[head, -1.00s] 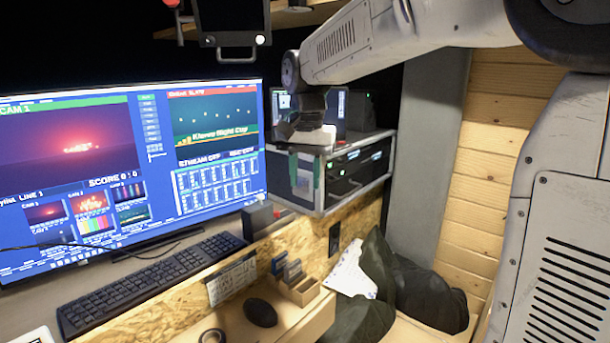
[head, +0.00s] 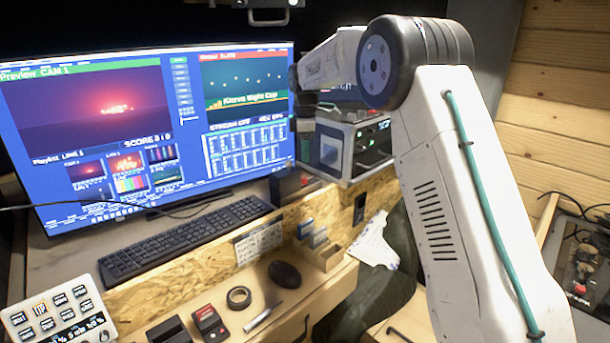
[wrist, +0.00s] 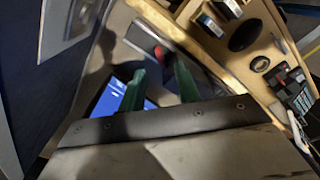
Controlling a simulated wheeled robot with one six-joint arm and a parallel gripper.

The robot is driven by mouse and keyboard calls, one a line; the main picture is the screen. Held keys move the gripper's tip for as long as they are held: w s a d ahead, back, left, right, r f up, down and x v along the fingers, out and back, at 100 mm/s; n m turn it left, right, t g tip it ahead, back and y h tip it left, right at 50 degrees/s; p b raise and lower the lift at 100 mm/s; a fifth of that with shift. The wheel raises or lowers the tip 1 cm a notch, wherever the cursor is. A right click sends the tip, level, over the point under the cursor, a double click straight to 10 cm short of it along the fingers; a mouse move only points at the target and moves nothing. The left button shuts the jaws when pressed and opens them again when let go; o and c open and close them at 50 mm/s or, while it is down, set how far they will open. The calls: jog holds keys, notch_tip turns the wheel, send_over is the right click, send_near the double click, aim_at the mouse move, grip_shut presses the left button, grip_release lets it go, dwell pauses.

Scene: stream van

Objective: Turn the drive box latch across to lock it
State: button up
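My gripper (wrist: 157,85) shows in the wrist view with two green fingers set apart and nothing seen held between them. A small dark box (wrist: 145,38), which looks like the drive box, lies beyond the fingertips. A red part (wrist: 160,52) on it, possibly the latch, shows between the fingers; its turn position is unclear, and I cannot tell whether a finger touches it. In the head view the dark box (head: 288,187) stands right of the monitor, at the desk's edge. My arm hides most of the gripper there.
The monitor (head: 100,120) and keyboard (head: 185,238) are left of the box. A rack case (head: 345,150) stands behind right. A lower shelf holds a mouse (head: 284,274), a tape roll (head: 239,297) and a card holder (head: 325,255). A jacket (head: 400,250) hangs at right.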

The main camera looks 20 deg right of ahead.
jog(key=shift+w+f+n, duration=0.2)
jog(key=shift+f+n, duration=0.1)
jog(key=shift+f, duration=0.35)
notch_tip(320, 180, down, 7)
jog(key=shift+r, duration=0.1)
grip_shut()
